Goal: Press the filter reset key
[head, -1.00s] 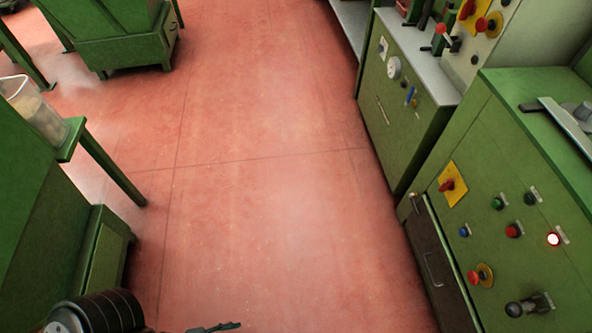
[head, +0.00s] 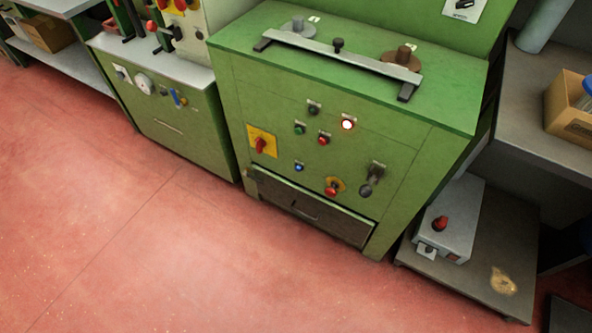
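A green machine cabinet (head: 330,110) stands in the middle of the head view. Its front carries several controls: a black button (head: 313,109), a green button (head: 299,128), a red button (head: 323,140), a lit red-white lamp (head: 348,124), a blue button (head: 298,168), a red knob on a yellow plate (head: 261,145), a red mushroom button on yellow (head: 332,187) and a black lever knob (head: 371,178). Their labels are too small to read, so I cannot tell which is the filter reset key. Neither gripper shows.
Red floor (head: 130,240) lies open in front. A second green machine (head: 170,115) stands to the left. At right, a low platform (head: 480,285) bears a grey box with a red knob (head: 447,222). A cardboard box (head: 572,105) sits on the bench (head: 520,90).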

